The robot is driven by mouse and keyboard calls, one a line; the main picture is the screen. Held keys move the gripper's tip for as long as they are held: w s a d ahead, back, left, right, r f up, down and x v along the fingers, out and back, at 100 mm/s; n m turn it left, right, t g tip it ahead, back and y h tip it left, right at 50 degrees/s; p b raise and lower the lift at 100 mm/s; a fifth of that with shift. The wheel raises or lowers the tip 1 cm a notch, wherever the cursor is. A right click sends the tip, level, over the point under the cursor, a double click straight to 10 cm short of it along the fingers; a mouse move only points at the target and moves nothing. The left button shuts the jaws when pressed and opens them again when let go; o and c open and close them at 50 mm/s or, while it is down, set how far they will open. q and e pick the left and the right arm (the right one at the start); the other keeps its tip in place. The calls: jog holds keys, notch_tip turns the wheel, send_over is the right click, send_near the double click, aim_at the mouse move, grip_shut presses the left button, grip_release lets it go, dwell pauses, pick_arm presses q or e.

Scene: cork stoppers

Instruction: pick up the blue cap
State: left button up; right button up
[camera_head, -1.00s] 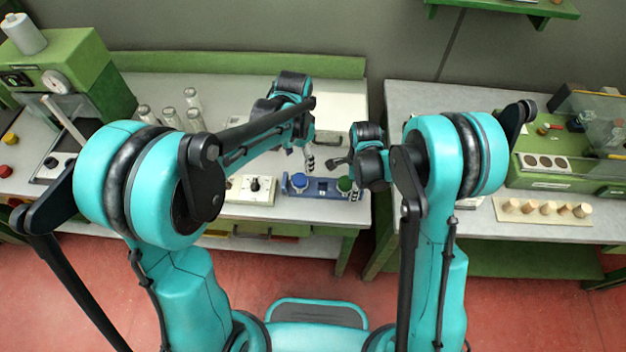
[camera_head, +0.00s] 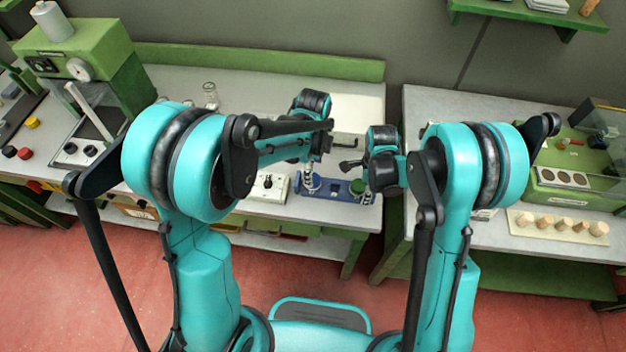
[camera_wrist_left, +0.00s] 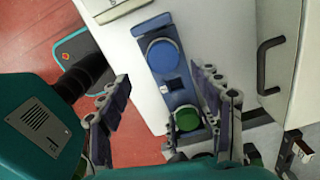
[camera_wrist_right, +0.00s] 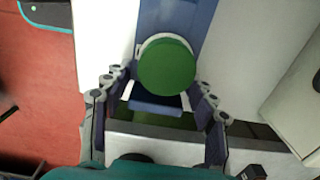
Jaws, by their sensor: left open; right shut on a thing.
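The blue cap (camera_wrist_left: 163,53) is round and sits at one end of a blue holder (camera_wrist_left: 178,98). In the head view the blue cap (camera_head: 312,181) is partly hidden by my left gripper (camera_head: 308,188). That gripper is open and empty; its spread fingers show in the left wrist view (camera_wrist_left: 160,92). A green cap (camera_wrist_right: 167,65) sits at the holder's other end. My right gripper (camera_wrist_right: 160,88) is shut at that green-cap end, apparently on the blue holder; the exact contact is hard to see.
A white control box (camera_head: 268,187) stands left of the holder. A gap separates this bench from the right-hand bench, where cork stoppers (camera_head: 560,226) stand on a board. A green machine (camera_head: 80,60) and a glass jar (camera_head: 211,95) stand further left.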

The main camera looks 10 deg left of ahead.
pick_arm(q)
jog(key=f, duration=0.5)
jog(key=shift+w+a+f, duration=0.25)
jog(key=shift+w+f, duration=0.1)
jog(key=shift+f, duration=0.05)
jog(key=c, duration=0.9)
